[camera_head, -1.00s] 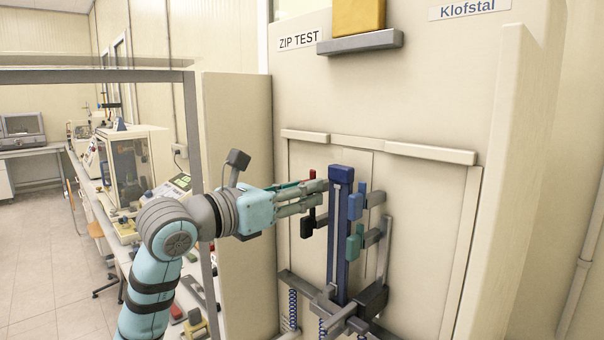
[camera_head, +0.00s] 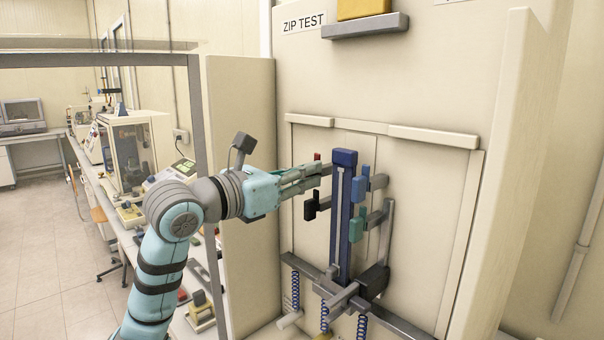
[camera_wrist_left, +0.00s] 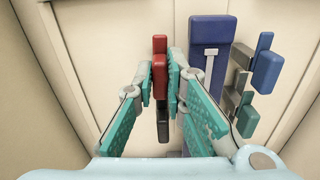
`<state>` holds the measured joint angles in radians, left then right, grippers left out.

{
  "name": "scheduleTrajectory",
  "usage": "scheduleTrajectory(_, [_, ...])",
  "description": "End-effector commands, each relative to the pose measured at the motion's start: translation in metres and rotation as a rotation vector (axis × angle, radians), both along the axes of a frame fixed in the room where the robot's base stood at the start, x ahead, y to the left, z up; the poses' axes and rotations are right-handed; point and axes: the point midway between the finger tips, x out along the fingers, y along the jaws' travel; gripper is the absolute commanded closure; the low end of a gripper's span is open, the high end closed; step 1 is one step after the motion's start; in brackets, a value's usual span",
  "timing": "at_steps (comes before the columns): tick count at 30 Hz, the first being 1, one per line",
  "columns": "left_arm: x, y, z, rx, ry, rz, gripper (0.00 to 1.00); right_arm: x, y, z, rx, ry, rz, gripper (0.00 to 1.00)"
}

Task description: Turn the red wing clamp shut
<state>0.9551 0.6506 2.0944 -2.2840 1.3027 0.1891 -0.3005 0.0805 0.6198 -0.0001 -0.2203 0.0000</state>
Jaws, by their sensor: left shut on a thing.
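The red wing clamp (camera_wrist_left: 159,72) stands upright between my left fingers in the left wrist view. Only a small red top (camera_head: 317,157) shows in the head view, behind the fingers. My left gripper (camera_wrist_left: 160,78) is shut on it, one finger on each side; it also shows in the head view (camera_head: 322,174), left of the blue post's top. A black clamp (camera_head: 310,209) is just below the fingers, and its dark end (camera_wrist_left: 163,122) shows under the red clamp. My right gripper is not in view.
The blue post (camera_head: 340,220) stands close right of the fingers. A blue clamp (camera_head: 361,188) and a green clamp (camera_head: 357,226) are on its right side. Grey bars and blue springs (camera_head: 295,290) are below. The beige cabinet panel (camera_head: 305,140) is close behind.

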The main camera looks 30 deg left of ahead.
Motion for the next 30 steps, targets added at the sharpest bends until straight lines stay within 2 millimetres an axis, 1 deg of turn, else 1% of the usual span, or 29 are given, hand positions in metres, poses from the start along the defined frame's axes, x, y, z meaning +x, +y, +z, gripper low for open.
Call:
scheduleTrajectory(8, [-0.0002,-0.0003,0.0009,0.155,-0.055,0.001,1.0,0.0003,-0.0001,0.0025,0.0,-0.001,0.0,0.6])
scheduleTrajectory(30, [-0.0011,-0.0023,0.0,0.811,-0.285,0.003,1.0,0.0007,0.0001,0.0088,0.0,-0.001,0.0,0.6])
